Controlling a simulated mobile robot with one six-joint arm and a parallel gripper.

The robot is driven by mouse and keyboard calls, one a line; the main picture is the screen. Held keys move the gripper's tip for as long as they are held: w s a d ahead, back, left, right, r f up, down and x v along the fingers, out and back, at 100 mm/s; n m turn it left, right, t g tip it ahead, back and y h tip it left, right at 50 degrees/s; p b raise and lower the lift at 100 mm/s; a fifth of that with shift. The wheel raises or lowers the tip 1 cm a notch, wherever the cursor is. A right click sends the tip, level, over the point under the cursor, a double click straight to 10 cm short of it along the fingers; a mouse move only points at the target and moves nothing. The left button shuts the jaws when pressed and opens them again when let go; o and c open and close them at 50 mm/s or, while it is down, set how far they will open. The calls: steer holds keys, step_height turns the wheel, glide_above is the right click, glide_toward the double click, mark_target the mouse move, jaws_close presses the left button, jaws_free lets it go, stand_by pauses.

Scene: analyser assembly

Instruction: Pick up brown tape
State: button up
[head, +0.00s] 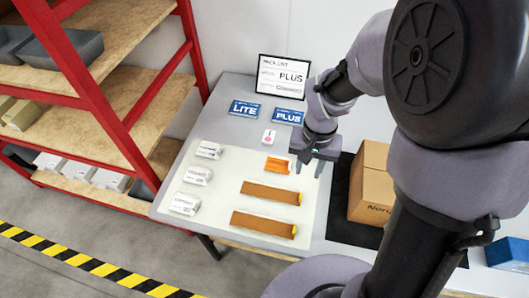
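No roll of tape can be made out. Two long flat brown strips with yellow right ends lie on the white mat (222,222), an upper brown strip (270,192) and a lower brown strip (263,224). A small orange-brown piece (277,165) lies above them; I cannot tell which of these is the brown tape. My gripper (308,170) is above the mat's right edge, just right of the orange-brown piece. Its two fingers point down, apart, with nothing seen between them.
White packets (197,175) line the mat's left side. Blue LITE (244,109) and PLUS (288,116) cards and a framed sign (281,77) are behind. A cardboard box (371,190) stands on a black mat (346,231) at right. Red-framed shelves (95,90) stand left.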

steer(key=b, duration=0.5)
glide_above(300, 199)
steer(key=f, duration=1.1)
steer(key=shift+d+f, duration=0.2)
steer(key=shift+d, duration=0.05)
steer(key=f+b, duration=0.1)
steer(key=f, duration=0.2)
steer(key=f+b, duration=0.2)
steer(key=f, duration=0.1)
steer(key=shift+a, duration=0.2)
steer(key=shift+r, duration=0.2)
jaws_close()
